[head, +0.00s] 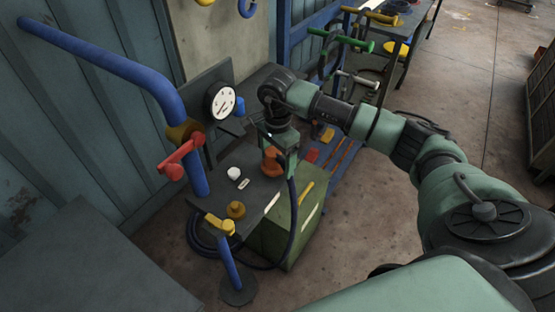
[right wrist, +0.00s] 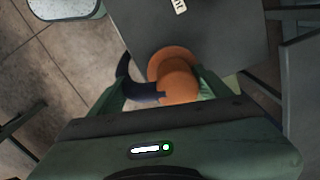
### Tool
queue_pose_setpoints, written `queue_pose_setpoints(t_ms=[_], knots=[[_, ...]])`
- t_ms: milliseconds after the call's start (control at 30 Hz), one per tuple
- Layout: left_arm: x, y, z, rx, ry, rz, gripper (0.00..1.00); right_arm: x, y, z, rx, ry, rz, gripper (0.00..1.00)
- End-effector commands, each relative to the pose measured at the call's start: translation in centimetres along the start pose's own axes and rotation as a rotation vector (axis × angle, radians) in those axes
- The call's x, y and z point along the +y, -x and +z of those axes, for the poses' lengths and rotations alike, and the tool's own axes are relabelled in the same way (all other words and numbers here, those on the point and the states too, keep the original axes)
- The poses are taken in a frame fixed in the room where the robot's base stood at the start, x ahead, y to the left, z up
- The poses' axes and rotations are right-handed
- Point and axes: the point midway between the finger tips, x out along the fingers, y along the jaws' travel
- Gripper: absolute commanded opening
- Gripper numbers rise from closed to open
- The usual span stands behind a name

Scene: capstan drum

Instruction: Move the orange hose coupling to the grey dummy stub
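The orange hose coupling (head: 271,162) is at the right part of the dark plate (head: 205,198), just below my right gripper (head: 285,150). In the right wrist view the coupling (right wrist: 175,72) lies between the green fingers of my right gripper (right wrist: 165,92). I cannot tell whether both fingers touch it. A dark hose (right wrist: 142,90) bends away from it. A pale grey-white round stub (head: 234,173) stands on the plate left of the coupling, with a small white label beside it. My left gripper is not in view.
An ochre stub (head: 236,209) stands near the plate's front edge. A blue pipe with a red valve handle (head: 180,158) rises at the left. A round gauge (head: 219,101) is behind. A green box (head: 285,235) is below. The hose (head: 294,220) hangs towards the floor.

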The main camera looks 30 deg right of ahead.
Motion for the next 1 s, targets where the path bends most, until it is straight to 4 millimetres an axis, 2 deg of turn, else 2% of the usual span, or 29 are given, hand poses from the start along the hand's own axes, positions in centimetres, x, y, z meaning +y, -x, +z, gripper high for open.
queue_pose_setpoints(t_ms=[33,67,367,467,800,1000], knots=[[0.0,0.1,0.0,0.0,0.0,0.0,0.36,0.0,0.1,0.0,0.0,0.0,-0.001,0.95],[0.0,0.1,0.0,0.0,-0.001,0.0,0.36,0.0,0.1,0.0,0.0,0.0,-0.001,1.0],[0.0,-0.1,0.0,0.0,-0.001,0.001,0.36,0.0,0.3,0.0,0.0,0.0,-0.001,1.0],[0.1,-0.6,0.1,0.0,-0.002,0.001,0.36,-0.1,1.4,0.0,0.0,0.0,-0.003,1.0],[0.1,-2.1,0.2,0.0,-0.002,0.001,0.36,-0.1,6.8,0.0,0.0,-0.001,-0.004,1.0],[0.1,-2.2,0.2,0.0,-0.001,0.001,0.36,0.0,7.9,0.0,0.001,-0.001,-0.001,1.0]])
